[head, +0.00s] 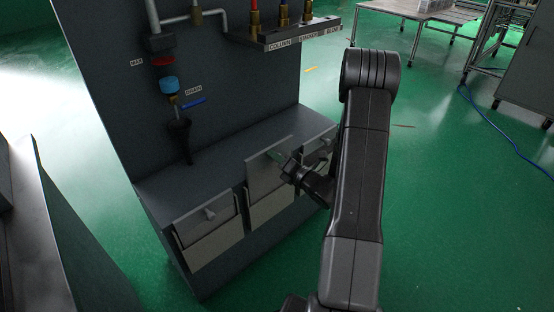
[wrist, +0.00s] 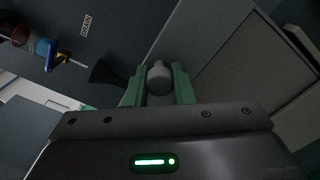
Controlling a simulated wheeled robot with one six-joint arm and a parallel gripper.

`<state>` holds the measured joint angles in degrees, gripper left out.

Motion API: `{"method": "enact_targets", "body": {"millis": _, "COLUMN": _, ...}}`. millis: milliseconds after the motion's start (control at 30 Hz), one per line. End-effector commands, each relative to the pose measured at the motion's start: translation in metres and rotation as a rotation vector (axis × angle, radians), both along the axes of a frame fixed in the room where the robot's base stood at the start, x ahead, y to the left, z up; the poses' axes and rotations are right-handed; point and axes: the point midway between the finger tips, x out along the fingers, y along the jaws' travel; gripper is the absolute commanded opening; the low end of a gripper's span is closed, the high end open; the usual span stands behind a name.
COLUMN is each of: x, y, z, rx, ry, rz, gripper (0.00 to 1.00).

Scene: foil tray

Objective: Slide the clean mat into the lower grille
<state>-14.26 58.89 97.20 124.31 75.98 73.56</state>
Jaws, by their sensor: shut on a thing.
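My gripper (head: 281,160) is at the middle bay of the grey cabinet front. Its green fingers are shut on the grey knob (wrist: 158,78) of a flat grey panel (head: 264,182). The panel stands nearly upright, its top edge above the level of the panels on either side. In the wrist view the same panel (wrist: 205,38) fills the area behind the knob. A lighter face (head: 272,208) shows below it in the middle bay. I cannot pick out a clean mat or a grille for certain. My arm hides part of the right bay.
A left panel with a knob (head: 207,226) and a right panel (head: 318,144) flank the middle one. Above the ledge hang a drain funnel (head: 180,138), a blue-handled valve and a labelled shelf (head: 290,38). Green floor lies open to the right; tables stand behind.

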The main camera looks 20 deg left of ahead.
Motion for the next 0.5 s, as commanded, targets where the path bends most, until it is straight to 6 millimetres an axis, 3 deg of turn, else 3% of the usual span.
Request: {"method": "enact_targets", "body": {"millis": 500, "x": 0.0, "y": 0.0, "z": 0.045, "rx": 0.0, "ry": -0.001, "rz": 0.0, "gripper": 0.0}}
